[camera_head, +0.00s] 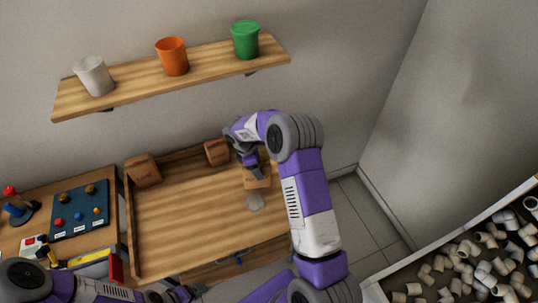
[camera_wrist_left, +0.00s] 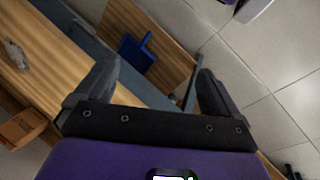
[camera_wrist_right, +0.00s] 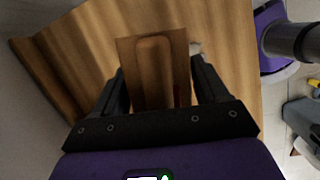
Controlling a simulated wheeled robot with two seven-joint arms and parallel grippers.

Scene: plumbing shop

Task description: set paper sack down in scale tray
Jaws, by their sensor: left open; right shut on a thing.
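My right gripper (camera_head: 255,168) is shut on a brown, box-like paper sack (camera_wrist_right: 158,75) over the right part of the wooden workbench (camera_head: 185,225). In the right wrist view the sack sits between the fingers, with a rounded outline on its face. In the head view its lower part (camera_head: 258,182) shows beneath the fingers; I cannot tell whether it touches the wood. A small pale grey piece (camera_head: 254,202) lies just in front of it and may be the scale tray. My left gripper (camera_wrist_left: 155,95) is open and empty at the bench's front side.
Two other brown packages, one at the back left (camera_head: 143,170) and one at the back (camera_head: 216,152), stand on the bench. A shelf (camera_head: 130,88) above holds white, orange and green cups. A blue board (camera_head: 80,209) lies left; a bin of white fittings (camera_head: 470,268) stands right.

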